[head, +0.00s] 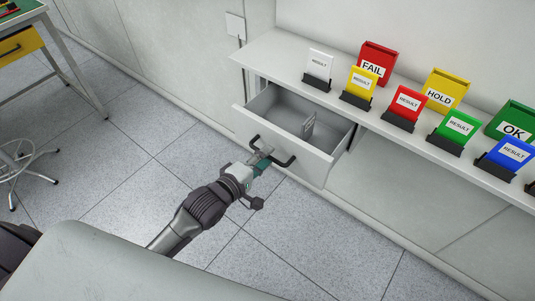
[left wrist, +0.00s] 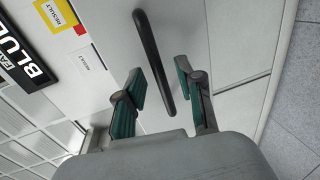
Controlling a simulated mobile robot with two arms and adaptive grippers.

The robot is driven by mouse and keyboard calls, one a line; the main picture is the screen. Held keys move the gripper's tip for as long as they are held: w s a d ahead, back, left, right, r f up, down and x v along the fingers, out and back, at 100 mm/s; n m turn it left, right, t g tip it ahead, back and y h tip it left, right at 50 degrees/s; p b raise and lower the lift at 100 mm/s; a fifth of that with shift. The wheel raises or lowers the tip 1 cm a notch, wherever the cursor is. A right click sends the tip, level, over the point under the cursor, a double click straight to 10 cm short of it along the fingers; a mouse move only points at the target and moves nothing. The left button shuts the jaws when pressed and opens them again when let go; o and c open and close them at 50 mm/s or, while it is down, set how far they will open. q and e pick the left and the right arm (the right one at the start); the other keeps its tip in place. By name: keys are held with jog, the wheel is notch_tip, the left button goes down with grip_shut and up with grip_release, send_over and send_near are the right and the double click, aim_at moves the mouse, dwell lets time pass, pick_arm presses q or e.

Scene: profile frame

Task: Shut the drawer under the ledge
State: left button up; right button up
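The grey drawer (head: 318,164) under the white ledge (head: 285,58) stands pulled out, with its inside showing. Its dark bar handle (head: 287,162) is on the front face, and the handle also shows in the left wrist view (left wrist: 152,50). My left gripper (head: 262,160) is at the handle, in front of the drawer. In the left wrist view its teal-padded fingers (left wrist: 161,82) are spread, with the handle running between them and gaps showing. Whether a finger touches the handle is unclear. My right gripper is not in view.
A small grey upright piece (head: 308,125) stands inside the drawer. Several coloured RESULT cards (head: 407,102) in black holders and bins (head: 446,92) line the ledge. A stool (head: 22,160) and a green-topped table (head: 22,16) are at left. The tiled floor before the drawer is clear.

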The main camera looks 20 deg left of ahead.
pick_arm(q)
jog(key=shift+x, duration=0.8)
grip_shut()
